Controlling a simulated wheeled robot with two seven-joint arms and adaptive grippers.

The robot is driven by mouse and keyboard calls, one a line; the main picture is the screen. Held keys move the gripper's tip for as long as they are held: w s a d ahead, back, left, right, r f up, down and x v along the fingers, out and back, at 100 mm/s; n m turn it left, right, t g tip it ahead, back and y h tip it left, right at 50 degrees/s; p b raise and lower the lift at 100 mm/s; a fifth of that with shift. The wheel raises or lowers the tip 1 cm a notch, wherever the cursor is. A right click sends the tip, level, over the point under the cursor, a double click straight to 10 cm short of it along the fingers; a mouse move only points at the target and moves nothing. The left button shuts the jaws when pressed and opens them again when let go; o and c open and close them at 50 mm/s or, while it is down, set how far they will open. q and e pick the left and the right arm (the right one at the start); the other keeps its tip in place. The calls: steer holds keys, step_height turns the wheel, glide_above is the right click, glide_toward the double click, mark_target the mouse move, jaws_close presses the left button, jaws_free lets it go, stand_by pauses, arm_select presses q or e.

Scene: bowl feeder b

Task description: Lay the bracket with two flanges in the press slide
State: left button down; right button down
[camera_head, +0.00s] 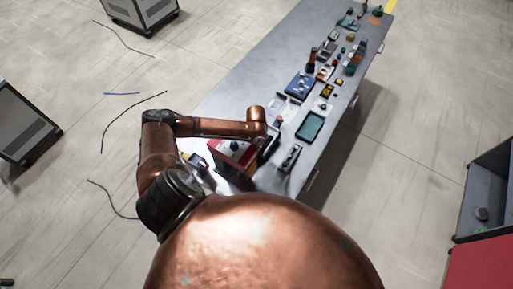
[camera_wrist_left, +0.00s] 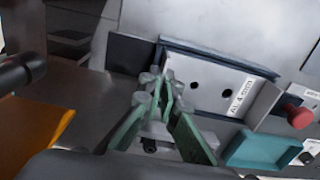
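My left gripper (camera_wrist_left: 159,85) shows in the left wrist view with green fingers and grey tips that come close together. I cannot tell whether anything is between them. Behind the tips is a pale metal plate (camera_wrist_left: 212,88) with two dark holes and a printed label, set against a blue-grey edge. I cannot tell whether it is part of the press or a labelled holder. I cannot make out the two-flange bracket for certain. My right gripper is not in view.
A red button (camera_wrist_left: 300,117) and a teal tray (camera_wrist_left: 264,150) lie right of the fingers; an orange piece (camera_wrist_left: 38,130) is at left. The grey bench (camera_head: 225,95) carries a blue box (camera_head: 300,85), a teal-screened tablet (camera_head: 310,126) and several small items farther along.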

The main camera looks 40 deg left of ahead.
arm_select(q)
steer(key=c, duration=2.2)
jaws_free()
steer(key=shift+o, duration=0.2)
step_height(320, 180, up, 13)
steer(key=shift+r+b, duration=0.15)
steer(key=shift+b, duration=0.25)
steer(key=shift+s, duration=0.1)
